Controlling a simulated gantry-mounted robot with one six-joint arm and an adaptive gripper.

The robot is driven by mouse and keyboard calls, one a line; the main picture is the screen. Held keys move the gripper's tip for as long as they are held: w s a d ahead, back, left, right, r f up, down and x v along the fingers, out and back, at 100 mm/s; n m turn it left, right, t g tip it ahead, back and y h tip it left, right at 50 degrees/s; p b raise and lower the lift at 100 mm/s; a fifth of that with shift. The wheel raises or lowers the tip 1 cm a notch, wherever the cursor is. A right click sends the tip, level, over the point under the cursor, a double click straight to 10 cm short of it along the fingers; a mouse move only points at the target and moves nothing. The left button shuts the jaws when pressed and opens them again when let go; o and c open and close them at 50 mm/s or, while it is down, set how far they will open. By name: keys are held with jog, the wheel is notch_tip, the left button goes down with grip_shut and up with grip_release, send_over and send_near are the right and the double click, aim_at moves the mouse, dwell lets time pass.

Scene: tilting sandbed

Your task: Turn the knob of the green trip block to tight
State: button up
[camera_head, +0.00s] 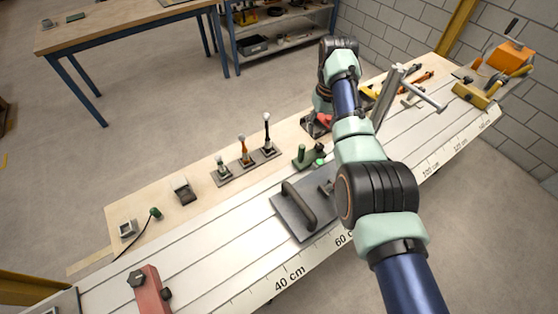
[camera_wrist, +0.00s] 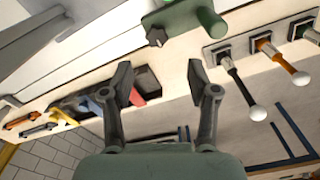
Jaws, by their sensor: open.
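The green trip block (camera_wrist: 180,14) is at the top of the wrist view, cut off by the frame edge. Its upright green cylinder (camera_wrist: 213,24) is on the right, and its small dark lobed knob (camera_wrist: 157,37) is on the left. The knob's setting cannot be read.
Three levers with round tips (camera_head: 245,163) stand left of the trip block. A dark plate with a handle (camera_head: 293,208) lies in front. A dark tray (camera_wrist: 138,83) with coloured items shows behind my fingers. Pliers-like tools (camera_wrist: 38,125) lie farther left in the wrist view.

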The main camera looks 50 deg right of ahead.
aim_at(319, 145)
jog(key=shift+s+f, duration=0.1)
jog(key=shift+s, duration=0.15)
notch_tip(319, 145, down, 8)
jog(key=shift+s+r+b, duration=0.1)
jog(key=shift+b, duration=0.95)
jog(key=shift+c, duration=0.3)
grip_shut()
